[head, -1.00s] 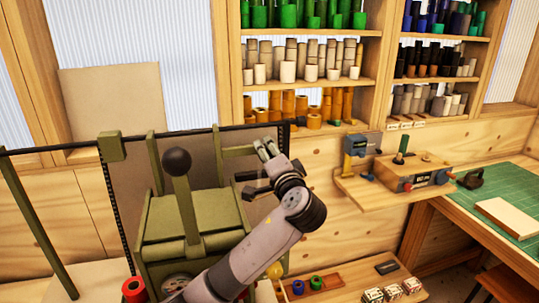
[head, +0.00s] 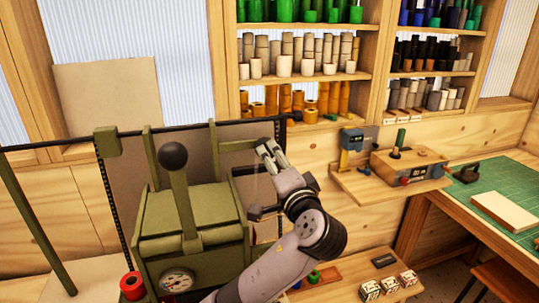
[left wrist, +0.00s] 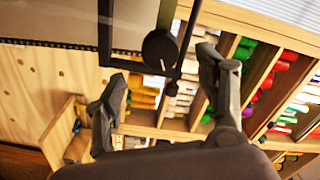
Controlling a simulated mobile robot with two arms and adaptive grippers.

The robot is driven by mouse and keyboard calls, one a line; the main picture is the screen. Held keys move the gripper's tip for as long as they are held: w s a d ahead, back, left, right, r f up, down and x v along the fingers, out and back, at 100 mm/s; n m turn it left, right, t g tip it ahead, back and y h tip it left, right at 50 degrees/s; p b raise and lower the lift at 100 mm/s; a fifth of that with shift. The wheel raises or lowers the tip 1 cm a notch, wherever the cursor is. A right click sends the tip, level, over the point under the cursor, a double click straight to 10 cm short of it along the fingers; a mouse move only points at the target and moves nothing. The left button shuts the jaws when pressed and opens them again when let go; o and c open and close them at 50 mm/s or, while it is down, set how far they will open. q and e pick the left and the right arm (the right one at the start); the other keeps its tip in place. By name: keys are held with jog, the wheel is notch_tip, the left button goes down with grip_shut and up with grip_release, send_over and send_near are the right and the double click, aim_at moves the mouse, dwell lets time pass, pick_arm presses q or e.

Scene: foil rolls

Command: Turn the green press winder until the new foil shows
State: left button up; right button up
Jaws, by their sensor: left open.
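The green press (head: 192,215) stands at the left of the head view, with a lever topped by a black ball (head: 173,156) and a round gauge on its front. My left gripper (head: 262,182) is open beside the press's right side, near its upright frame. In the left wrist view, a round black knob (left wrist: 160,48) with a white mark, which looks like the winder, lies ahead between the fingertips of my left gripper (left wrist: 162,68). The fingers appear apart from it. In the head view I cannot make out the winder. The right gripper is not in view.
Shelves (head: 303,80) of foil rolls stand behind. A wall ledge (head: 350,185) holds a small machine. A low wooden board (head: 345,285) carries marked blocks. A green mat (head: 510,190) covers the right bench.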

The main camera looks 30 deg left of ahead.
pick_arm(q)
jog(key=v, duration=0.4)
dwell(0.5)
